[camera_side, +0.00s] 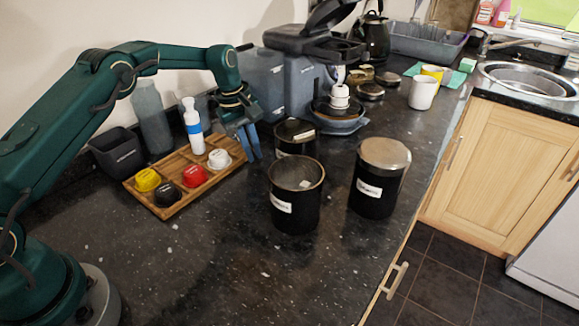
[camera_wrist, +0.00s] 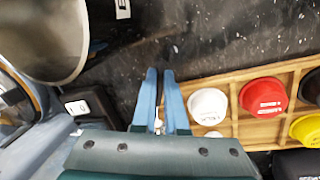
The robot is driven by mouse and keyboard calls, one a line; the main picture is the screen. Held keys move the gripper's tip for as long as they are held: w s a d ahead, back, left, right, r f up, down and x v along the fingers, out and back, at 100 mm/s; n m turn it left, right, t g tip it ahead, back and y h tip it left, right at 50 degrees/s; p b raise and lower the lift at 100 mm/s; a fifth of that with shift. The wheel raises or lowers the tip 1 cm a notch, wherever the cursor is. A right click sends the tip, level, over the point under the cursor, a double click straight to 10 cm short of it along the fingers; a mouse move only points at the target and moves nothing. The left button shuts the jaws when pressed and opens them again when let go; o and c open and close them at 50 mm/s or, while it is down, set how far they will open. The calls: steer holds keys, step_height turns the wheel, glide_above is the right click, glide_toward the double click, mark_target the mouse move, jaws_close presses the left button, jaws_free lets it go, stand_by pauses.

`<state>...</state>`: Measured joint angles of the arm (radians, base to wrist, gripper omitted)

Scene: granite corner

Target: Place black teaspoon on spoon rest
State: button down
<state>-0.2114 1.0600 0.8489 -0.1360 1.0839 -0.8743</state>
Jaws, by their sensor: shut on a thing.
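My gripper (camera_side: 250,148) is low over the counter, just off the right end of the wooden tray (camera_side: 165,211). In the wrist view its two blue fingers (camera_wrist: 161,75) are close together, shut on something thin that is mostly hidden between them. It is probably the black teaspoon, but its shape does not show against the dark granite. I cannot make out a spoon rest in either view. The tray holds a yellow cup (camera_side: 147,180), a red cup (camera_side: 194,176) and a white cup (camera_side: 219,159), the white one nearest my gripper.
An open black canister (camera_side: 295,212) and a lidded one (camera_side: 375,195) stand right of my gripper, with another canister (camera_side: 294,138) close behind. The front counter is clear.

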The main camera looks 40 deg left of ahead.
steer(key=shift+f, duration=0.25)
steer(key=shift+f, duration=0.25)
steer(key=c, duration=1)
jaws_free()
steer(key=shift+o, duration=0.2)
steer(key=shift+r, duration=0.1)
